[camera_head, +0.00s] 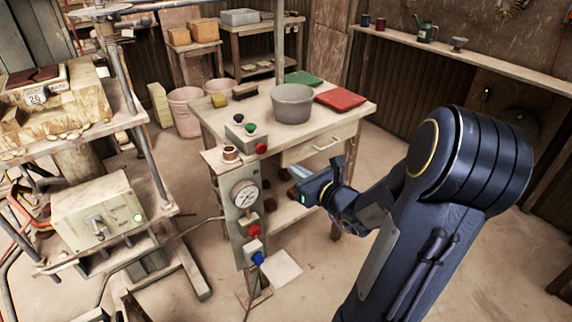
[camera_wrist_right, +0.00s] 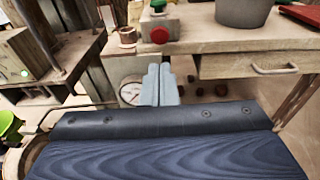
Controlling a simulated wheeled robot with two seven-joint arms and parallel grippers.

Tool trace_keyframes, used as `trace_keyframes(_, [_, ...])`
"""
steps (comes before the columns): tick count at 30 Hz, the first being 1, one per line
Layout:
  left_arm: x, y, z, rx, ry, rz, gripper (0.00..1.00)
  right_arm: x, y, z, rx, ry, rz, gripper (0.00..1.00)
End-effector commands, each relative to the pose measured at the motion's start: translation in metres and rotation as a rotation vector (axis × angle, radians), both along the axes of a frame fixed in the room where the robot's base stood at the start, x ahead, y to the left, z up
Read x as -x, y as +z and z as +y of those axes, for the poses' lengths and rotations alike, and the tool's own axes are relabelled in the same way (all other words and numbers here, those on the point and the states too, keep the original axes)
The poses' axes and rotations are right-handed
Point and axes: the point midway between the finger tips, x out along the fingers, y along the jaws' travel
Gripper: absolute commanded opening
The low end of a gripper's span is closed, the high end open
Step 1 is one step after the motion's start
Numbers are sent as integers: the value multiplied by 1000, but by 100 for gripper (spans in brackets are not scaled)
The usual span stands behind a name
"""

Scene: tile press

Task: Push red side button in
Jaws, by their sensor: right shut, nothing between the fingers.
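A red button (camera_head: 261,148) sits on the side of a small grey box (camera_head: 246,136) at the near edge of the wooden table. The right wrist view shows this red button (camera_wrist_right: 159,35) just above and beyond my fingertips. My right gripper (camera_head: 297,172) is shut and empty, to the right of and below the button in the head view. Its fingers (camera_wrist_right: 158,72) point forward, apart from the button. A second red button (camera_head: 254,230) is on the upright panel below the gauge (camera_head: 245,194). My left gripper is not in view.
A green button (camera_head: 250,127) is on top of the box. A blue button (camera_head: 258,258) is low on the panel. The table (camera_head: 345,112) holds a grey bucket (camera_head: 292,104), a red cloth-like item (camera_head: 341,99) and a green one (camera_head: 303,78). A press frame (camera_head: 150,140) stands left.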

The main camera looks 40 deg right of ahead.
Motion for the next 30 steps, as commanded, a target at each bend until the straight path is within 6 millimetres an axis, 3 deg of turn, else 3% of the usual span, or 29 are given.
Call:
trace_keyframes(15, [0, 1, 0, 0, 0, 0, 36, -102, -13, -8, -2, 3, 0, 0])
trace_keyframes(21, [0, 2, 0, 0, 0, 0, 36, -122, -15, -10, -1, 3, 0, 0])
trace_keyframes(30, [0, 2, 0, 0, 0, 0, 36, -125, -16, -11, 0, 1, 0, 0])
